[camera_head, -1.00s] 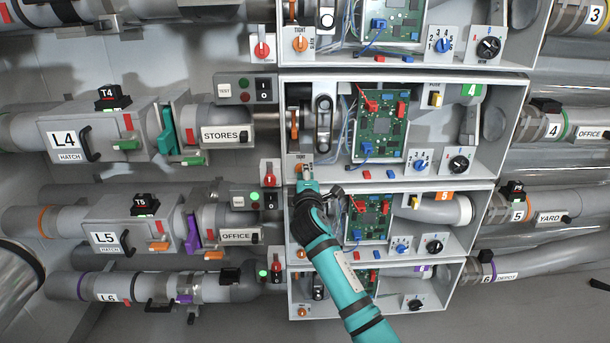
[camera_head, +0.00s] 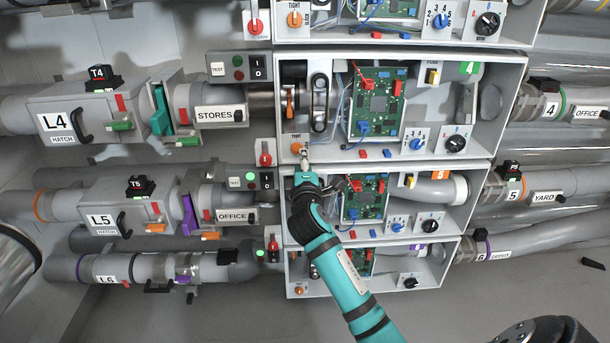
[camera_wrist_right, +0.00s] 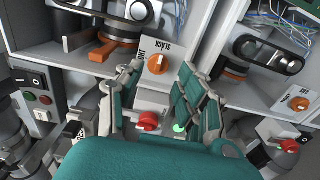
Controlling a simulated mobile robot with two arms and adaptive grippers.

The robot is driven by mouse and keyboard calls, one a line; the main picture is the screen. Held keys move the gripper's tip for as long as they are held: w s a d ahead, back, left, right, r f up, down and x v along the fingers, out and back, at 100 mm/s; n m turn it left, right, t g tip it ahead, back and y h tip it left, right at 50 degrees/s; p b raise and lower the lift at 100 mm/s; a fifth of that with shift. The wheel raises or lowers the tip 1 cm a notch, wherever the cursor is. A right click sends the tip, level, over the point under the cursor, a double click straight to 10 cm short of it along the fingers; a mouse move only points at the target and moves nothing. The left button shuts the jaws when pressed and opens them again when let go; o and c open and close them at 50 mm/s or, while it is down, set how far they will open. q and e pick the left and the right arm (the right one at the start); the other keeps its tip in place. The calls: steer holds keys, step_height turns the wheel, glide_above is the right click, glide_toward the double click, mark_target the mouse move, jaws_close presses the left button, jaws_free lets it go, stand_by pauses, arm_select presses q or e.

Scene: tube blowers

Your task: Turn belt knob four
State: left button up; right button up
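Belt knob four is the orange knob (camera_head: 296,149) on the TIGHT/SLACK plate at the lower left of the box marked 4. My right gripper (camera_head: 305,156) is just below and right of it, on the teal arm from the bottom. In the right wrist view an orange knob (camera_wrist_right: 153,63) on a white TIGHT/SLACK plate lies between and slightly beyond the fingertips of my right gripper (camera_wrist_right: 160,72). The fingers are apart, one on each side. I cannot tell whether they touch the knob. My left gripper is out of view.
A red knob (camera_head: 265,153) sits left of the box. Red and blue blocks line its lower edge, and a green circuit board (camera_head: 378,103) is inside. Box 5 (camera_head: 462,228) is directly below. In the wrist view another red knob (camera_wrist_right: 148,120) is close below the fingers.

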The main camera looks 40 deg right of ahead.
steer(key=v, duration=0.6)
steer(key=shift+s, duration=0.2)
